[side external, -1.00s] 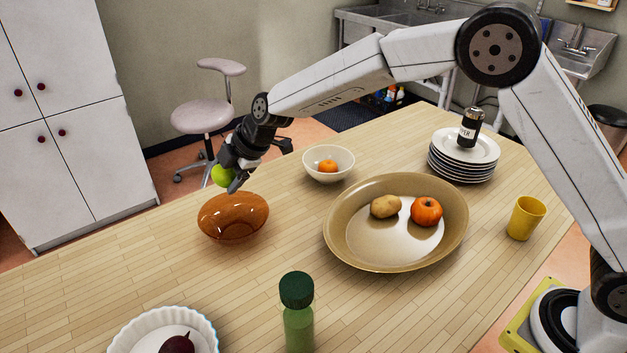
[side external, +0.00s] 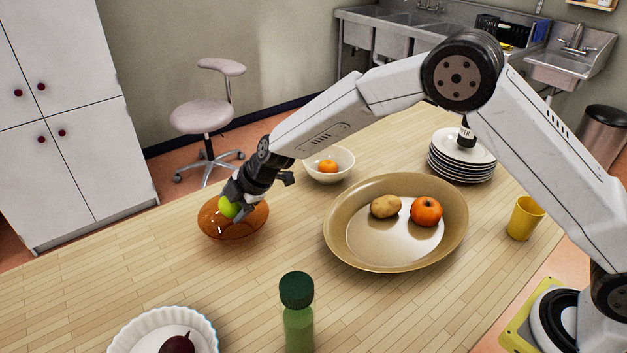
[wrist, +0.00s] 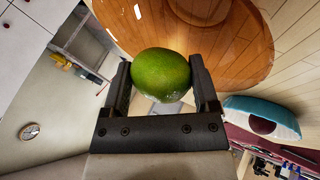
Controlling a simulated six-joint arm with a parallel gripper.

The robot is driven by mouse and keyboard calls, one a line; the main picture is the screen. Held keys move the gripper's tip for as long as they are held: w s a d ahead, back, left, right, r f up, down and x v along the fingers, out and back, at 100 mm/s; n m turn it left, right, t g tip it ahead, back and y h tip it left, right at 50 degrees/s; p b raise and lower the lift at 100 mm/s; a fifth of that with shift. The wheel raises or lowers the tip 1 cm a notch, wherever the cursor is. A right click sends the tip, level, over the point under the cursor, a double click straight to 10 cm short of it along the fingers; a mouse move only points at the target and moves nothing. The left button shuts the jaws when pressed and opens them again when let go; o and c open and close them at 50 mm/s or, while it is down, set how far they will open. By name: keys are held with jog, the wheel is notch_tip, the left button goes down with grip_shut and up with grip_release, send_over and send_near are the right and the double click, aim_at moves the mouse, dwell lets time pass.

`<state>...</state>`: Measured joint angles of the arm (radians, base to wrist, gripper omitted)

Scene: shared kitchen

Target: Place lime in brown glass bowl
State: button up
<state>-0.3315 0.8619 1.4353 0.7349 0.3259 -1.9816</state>
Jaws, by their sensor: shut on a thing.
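The green lime (side external: 229,207) is held between the two fingers of my gripper (side external: 240,204). The wrist view also shows the lime (wrist: 161,74) between the fingers of my gripper (wrist: 161,84). The brown glass bowl (side external: 232,228) stands on the table, and the lime is at its opening, over or just inside the rim. In the wrist view the bowl (wrist: 235,60) fills the area behind the lime. I cannot tell whether the lime touches the bowl. My gripper covers part of the bowl's back rim.
A white bowl with an orange (side external: 327,166) stands behind. A large tan bowl (side external: 345,245) holds a potato and an orange-red fruit. A green bottle (side external: 298,325) and a fluted white dish (side external: 125,345) stand in front. Plates (side external: 460,170) and a yellow cup (side external: 525,218) are at right.

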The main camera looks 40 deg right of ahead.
jog(key=shift+f, duration=0.95)
jog(key=o, duration=1.1)
jog(key=shift+r, duration=3.5)
jog(key=shift+d, duration=0.15)
